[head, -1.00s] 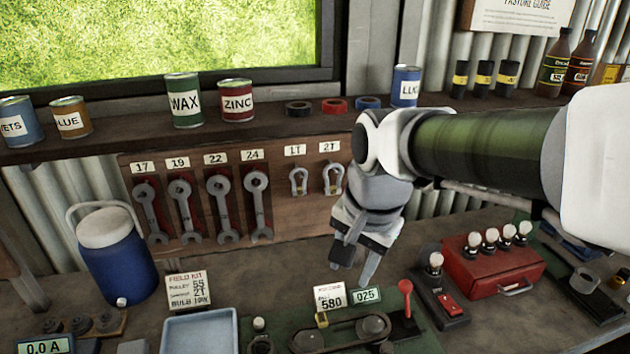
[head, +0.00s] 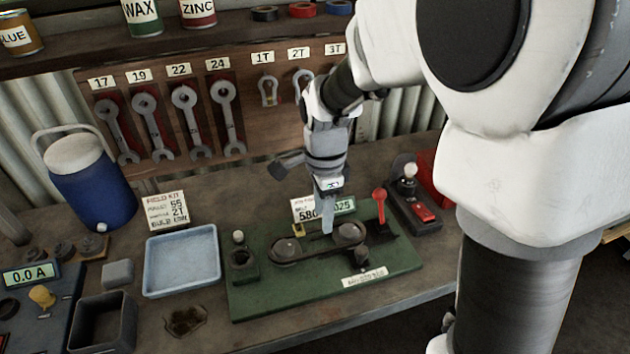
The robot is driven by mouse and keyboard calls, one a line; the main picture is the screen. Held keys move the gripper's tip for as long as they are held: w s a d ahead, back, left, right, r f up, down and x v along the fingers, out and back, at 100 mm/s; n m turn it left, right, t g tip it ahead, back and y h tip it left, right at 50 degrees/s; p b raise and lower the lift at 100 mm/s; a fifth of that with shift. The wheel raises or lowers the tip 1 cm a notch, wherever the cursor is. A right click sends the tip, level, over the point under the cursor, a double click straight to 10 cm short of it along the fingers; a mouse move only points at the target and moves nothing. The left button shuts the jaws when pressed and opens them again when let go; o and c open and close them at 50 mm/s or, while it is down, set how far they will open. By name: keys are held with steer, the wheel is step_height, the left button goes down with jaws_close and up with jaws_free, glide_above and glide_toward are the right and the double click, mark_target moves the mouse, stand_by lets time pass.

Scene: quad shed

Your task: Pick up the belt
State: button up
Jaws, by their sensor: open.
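The belt (head: 314,255) is a dark loop stretched around two grey pulleys, a left one (head: 287,249) and a right one (head: 349,233). They sit on a green board (head: 255,300) on the bench. My gripper (head: 327,229) is open and points down over the belt, between the pulleys and close to the right one. Its finger hides a little of the belt's far side. I cannot tell whether the fingertips touch the belt.
A red-knobbed lever (head: 379,200) stands close right of the right pulley. Signs (head: 303,209) stand just behind the board. A blue tray (head: 182,262) lies left of it, with a field kit card (head: 165,210) behind. Wrenches (head: 188,122) hang on the back panel.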

mark_target(322, 251)
step_height(322, 251, down, 11)
steer(key=shift+r, duration=0.1)
stand_by(0.4)
steer(key=shift+f, duration=0.3)
stand_by(0.4)
jaws_close()
stand_by(0.3)
